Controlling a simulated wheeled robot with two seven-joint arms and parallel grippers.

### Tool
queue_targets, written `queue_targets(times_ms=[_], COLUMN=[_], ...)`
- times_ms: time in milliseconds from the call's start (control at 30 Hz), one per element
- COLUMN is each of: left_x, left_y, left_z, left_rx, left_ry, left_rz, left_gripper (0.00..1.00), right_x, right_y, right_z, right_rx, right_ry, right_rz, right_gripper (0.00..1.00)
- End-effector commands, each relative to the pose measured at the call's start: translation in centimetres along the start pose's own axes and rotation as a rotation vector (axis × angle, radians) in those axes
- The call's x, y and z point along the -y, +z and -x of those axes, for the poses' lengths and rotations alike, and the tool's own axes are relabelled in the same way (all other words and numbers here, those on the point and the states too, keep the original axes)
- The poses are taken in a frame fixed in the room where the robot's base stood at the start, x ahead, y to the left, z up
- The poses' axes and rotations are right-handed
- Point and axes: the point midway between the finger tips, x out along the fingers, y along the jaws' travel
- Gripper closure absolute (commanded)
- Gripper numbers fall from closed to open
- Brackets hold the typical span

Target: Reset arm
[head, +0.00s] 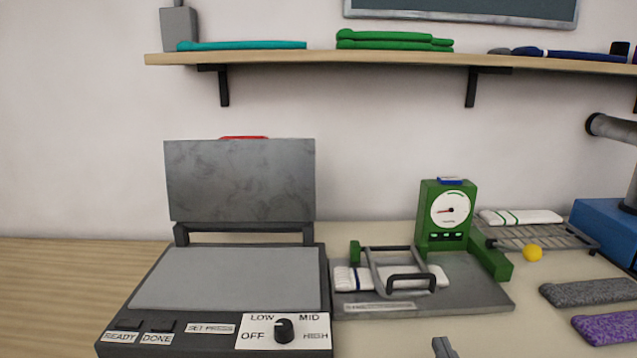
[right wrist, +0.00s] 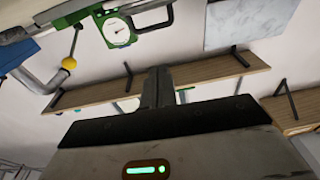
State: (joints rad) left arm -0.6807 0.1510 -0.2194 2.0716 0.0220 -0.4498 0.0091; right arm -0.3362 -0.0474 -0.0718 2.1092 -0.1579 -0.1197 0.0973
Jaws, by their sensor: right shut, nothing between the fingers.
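My right gripper (head: 443,347) shows only as grey fingertips at the bottom edge of the head view, in front of the grey gauge stand. In the right wrist view its two fingers (right wrist: 157,86) are together with nothing between them. It touches nothing that I can see. My left arm and gripper are not in view.
An open press (head: 228,278) with its lid up stands at left, its knob at front. The gauge stand (head: 465,280) holds a striped white piece under a frame. A shelf (head: 390,58) runs above.

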Motion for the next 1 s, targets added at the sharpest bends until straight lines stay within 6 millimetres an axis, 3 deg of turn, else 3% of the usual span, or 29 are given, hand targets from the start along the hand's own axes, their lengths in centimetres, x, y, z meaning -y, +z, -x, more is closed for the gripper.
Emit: queue_targets(times_ms=[267,500,600,733,1000], left_x=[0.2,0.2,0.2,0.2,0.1], left_y=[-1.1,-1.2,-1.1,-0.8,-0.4], left_z=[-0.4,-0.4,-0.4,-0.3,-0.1], left_rx=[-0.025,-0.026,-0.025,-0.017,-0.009], left_ry=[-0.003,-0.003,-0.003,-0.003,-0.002], left_rz=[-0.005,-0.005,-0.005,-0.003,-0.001], left_gripper=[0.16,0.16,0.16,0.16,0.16], right_x=[1.7,3.7,4.3,4.7,4.7], right_y=[6.9,14.8,17.0,18.1,18.3], right_z=[4.0,11.3,14.2,15.9,16.1], right_rx=[0.241,0.551,0.653,0.714,0.72], right_ry=[-0.074,-0.175,-0.211,-0.232,-0.234], right_rz=[0.009,0.022,0.026,0.025,0.025], right_gripper=[1.0,1.0,1.0,1.0,1.0])
